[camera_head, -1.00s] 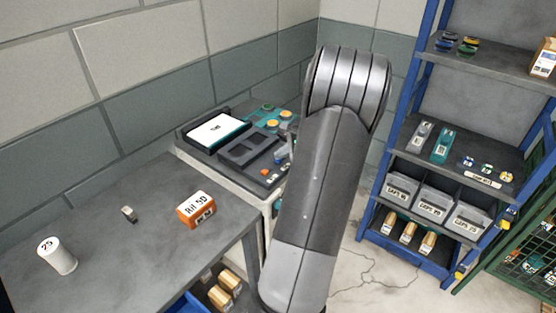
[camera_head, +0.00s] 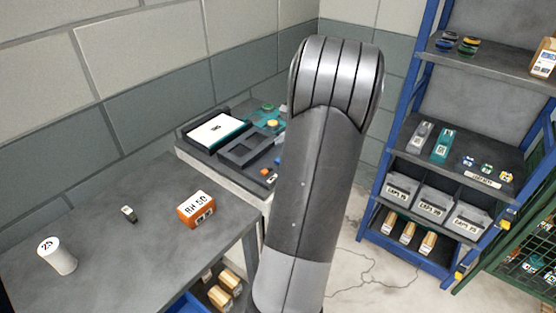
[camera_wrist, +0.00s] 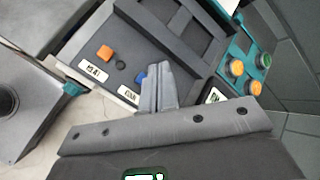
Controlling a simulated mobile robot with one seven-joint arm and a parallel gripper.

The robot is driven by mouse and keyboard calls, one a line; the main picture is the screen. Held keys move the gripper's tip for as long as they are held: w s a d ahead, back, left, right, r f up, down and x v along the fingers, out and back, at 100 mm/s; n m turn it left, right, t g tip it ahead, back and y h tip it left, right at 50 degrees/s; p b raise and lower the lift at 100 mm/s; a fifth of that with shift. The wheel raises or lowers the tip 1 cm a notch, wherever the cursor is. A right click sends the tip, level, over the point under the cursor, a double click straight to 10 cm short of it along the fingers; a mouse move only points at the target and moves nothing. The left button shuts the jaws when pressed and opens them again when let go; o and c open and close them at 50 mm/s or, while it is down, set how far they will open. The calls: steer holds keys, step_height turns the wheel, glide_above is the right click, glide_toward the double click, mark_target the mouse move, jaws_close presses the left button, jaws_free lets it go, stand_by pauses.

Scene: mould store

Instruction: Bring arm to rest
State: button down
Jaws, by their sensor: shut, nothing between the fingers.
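My arm stands in the middle of the head view, its grey elbow raised and its far end hidden behind it. My gripper (camera_wrist: 157,85) shows in the wrist view, its two fingers together with nothing between them. The fingers appear in front of a dark panel (camera_wrist: 180,45) with compartments. I cannot tell the exact gap between fingertips and panel. The same dark panel (camera_head: 246,150) lies on a light-sided bench in the head view, left of my arm.
A table at left holds an orange box (camera_head: 196,209), a white cylinder (camera_head: 58,257) and a small dark item (camera_head: 129,214). A blue shelf rack (camera_head: 400,125) with grey bins (camera_head: 433,202) stands at right. A green mesh door (camera_head: 525,255) is at far right. Floor shows between.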

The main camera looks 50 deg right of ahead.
steer(key=shift+r, duration=1)
steer(key=w+a+r+n+g, duration=0.1)
steer(key=w+a+r+n, duration=0.2)
steer(key=a, duration=0.6)
steer(key=a+r+n+g, duration=0.2)
steer(key=a+n, duration=0.2)
steer(key=a, duration=0.5)
steer(key=w+a+r+n+g, duration=0.1)
steer(key=w+a+r+n, duration=0.2)
steer(key=a, duration=0.6)
steer(key=s+a+r+n+h, duration=0.2)
steer(key=s+a+n, duration=1.2)
steer(key=a, duration=0.6)
steer(key=shift+s+n+t, duration=0.3)
steer(key=shift+s, duration=0.5)
